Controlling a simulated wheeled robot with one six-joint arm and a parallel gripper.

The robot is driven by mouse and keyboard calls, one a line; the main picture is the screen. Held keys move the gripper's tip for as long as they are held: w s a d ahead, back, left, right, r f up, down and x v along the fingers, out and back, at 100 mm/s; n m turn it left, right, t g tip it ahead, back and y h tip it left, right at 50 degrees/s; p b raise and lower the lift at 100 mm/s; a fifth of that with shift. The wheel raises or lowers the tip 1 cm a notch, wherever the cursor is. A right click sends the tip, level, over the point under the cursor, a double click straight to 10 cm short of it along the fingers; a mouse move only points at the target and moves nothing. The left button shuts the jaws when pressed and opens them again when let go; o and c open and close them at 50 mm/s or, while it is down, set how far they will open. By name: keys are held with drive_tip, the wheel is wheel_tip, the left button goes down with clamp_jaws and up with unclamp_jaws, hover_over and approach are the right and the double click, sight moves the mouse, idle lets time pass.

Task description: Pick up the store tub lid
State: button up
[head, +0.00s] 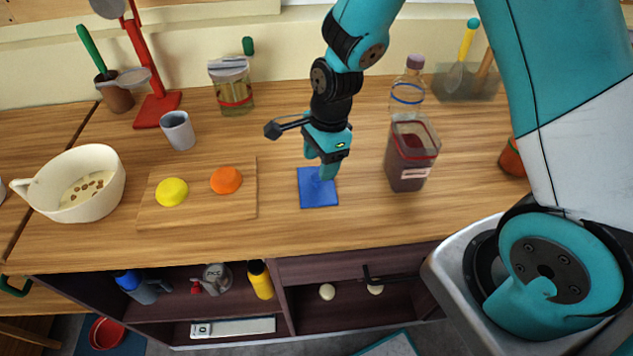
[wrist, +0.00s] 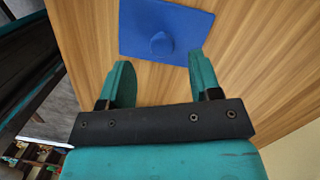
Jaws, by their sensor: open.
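The store tub lid (head: 318,194) is a flat blue square lying on the wooden counter, right of the cutting board. In the wrist view the lid (wrist: 185,22) shows a small raised knob in its middle. My gripper (head: 321,169) is just above the lid, pointing down. In the wrist view my gripper (wrist: 160,75) has its two teal fingers wide apart with nothing between them. The knob lies ahead of the fingertips, roughly between their lines. I cannot tell how high the fingertips are above the lid. The store tub (head: 407,165), dark-filled with a red rim, stands open to the right.
A clear bottle (head: 407,86) stands behind the tub. A cutting board (head: 200,209) with a yellow piece (head: 171,192) and an orange piece (head: 226,180) lies left. A glass jar (head: 232,90) stands behind. The counter's front edge is close to the lid.

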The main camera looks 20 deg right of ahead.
sight(317, 175)
drive_tip(key=f, duration=0.1)
drive_tip(key=f+p, duration=0.1)
drive_tip(key=f, duration=0.2)
drive_tip(key=shift+a+f, duration=0.4)
drive_tip(key=c, duration=1)
